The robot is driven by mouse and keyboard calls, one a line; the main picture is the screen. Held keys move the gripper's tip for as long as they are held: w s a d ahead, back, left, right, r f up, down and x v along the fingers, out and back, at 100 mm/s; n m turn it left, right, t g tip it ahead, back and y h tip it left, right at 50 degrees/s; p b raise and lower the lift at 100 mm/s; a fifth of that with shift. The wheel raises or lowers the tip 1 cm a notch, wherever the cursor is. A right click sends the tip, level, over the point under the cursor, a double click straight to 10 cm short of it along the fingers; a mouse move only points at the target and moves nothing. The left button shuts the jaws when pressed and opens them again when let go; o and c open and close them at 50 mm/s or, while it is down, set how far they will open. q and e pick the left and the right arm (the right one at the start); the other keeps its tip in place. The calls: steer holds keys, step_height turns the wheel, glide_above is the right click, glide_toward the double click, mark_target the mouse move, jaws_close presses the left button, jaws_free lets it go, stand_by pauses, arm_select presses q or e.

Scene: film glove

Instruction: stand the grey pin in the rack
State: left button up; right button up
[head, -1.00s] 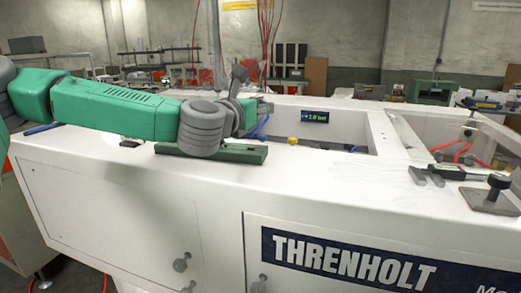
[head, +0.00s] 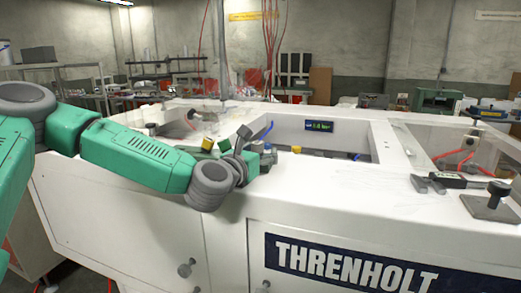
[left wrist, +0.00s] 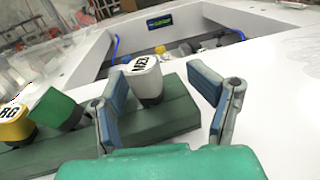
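The dark green rack (left wrist: 178,118) lies on the white machine top and crosses the left wrist view. The grey pin (left wrist: 146,78), pale with black lettering on its head, appears upright with its lower end at the rack's top, towards its right part. A green pin (left wrist: 56,108) and a yellow pin (left wrist: 17,125) with a white label stand further left; they also show in the head view, green (head: 225,146) and yellow (head: 208,143). My left gripper (left wrist: 163,98) is open, with one blue-padded finger on each side of the grey pin, apparently without touching it. My right gripper is not in view.
A recessed bay (head: 340,140) with a small lit display (head: 320,126) opens behind the rack. A dark caliper-like tool (head: 455,181) and a black-knobbed metal plate (head: 492,205) lie to the right. The white top between is clear.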

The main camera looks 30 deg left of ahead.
arm_select(q)
steer(key=shift+a, duration=0.15)
steer(key=shift+s+a+r, duration=0.2)
steer(key=shift+a, duration=0.3)
steer(key=shift+s+a+f, duration=0.1)
steer(key=shift+s+a, duration=0.3)
steer(key=shift+a, duration=0.1)
steer(key=s+d, duration=0.1)
steer(key=s, duration=0.4)
steer(key=s+d, duration=0.1)
steer(key=s, duration=0.2)
steer(key=shift+s+d+r, duration=0.25)
steer(key=shift+d+r, duration=0.05)
steer(key=shift+r, duration=0.05)
steer(key=s+p, duration=0.1)
steer(key=p, duration=0.3)
steer(key=s+p, duration=0.1)
steer(key=p, duration=0.4)
steer(key=shift+a, duration=0.4)
steer(key=shift+s+d+f+p, duration=0.15)
steer(key=shift+s+d+p, duration=0.15)
steer(key=shift+p, duration=0.4)
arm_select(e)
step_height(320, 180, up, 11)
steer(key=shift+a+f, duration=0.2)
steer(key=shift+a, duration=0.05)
